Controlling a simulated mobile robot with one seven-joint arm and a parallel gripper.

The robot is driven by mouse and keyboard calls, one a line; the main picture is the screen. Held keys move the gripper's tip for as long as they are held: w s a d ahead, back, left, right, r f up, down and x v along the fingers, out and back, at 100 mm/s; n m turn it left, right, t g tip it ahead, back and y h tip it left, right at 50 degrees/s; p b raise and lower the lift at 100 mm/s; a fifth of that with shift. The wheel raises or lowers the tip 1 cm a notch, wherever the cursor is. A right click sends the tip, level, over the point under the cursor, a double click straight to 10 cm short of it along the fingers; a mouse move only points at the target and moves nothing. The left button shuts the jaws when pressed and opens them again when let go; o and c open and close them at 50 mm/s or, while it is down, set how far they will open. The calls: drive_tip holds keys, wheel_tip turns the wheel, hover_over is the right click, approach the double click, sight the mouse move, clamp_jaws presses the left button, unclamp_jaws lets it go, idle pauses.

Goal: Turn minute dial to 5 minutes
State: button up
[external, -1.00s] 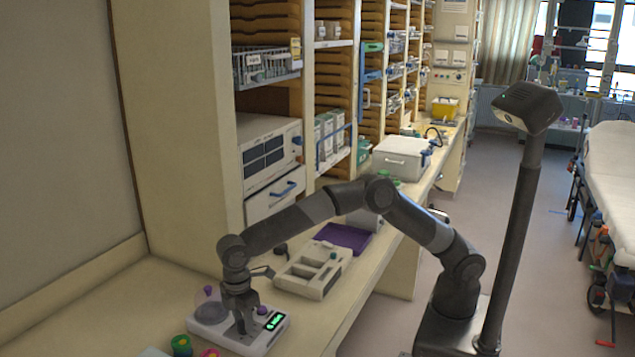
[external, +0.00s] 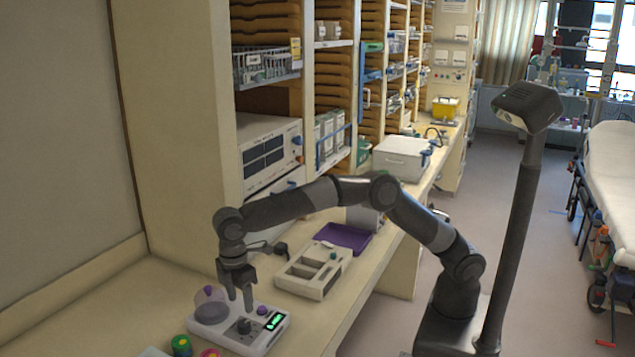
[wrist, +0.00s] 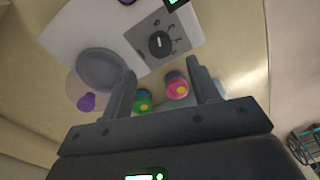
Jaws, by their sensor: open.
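The white device (external: 226,336) stands on the near counter. Its dark round dial (external: 243,326) sits on a grey panel, beside a lit green display (external: 275,321) whose digits are too small to read. In the wrist view the dial (wrist: 160,44) shows a pale pointer mark on a grey panel with small markings, and the display (wrist: 176,3) is cut off at the top edge. My gripper (external: 240,305) points down above the device, apart from the dial. Its fingers (wrist: 162,74) are spread and empty in the wrist view.
A purple knob (external: 262,310) and a round grey plate (external: 212,312) under a clear, purple-knobbed lid are on the device. Green (external: 181,345) and pink (external: 210,353) capped items stand in front. A compartmented beige tray (external: 300,285) and purple tray (external: 343,237) lie behind.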

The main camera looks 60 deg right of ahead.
sight(244, 323)
wheel_tip(244, 323, up, 4)
drive_tip(key=shift+w+f, duration=0.1)
drive_tip(key=shift+f, duration=0.15)
drive_tip(key=s+d+f+m+t+y, duration=0.1)
drive_tip(key=s+d+m+t+y, duration=0.2)
drive_tip(key=s, duration=0.1)
drive_tip(key=x, duration=1.1)
drive_tip(key=shift+w+d+r, duration=0.1)
drive_tip(key=shift+w, duration=0.2)
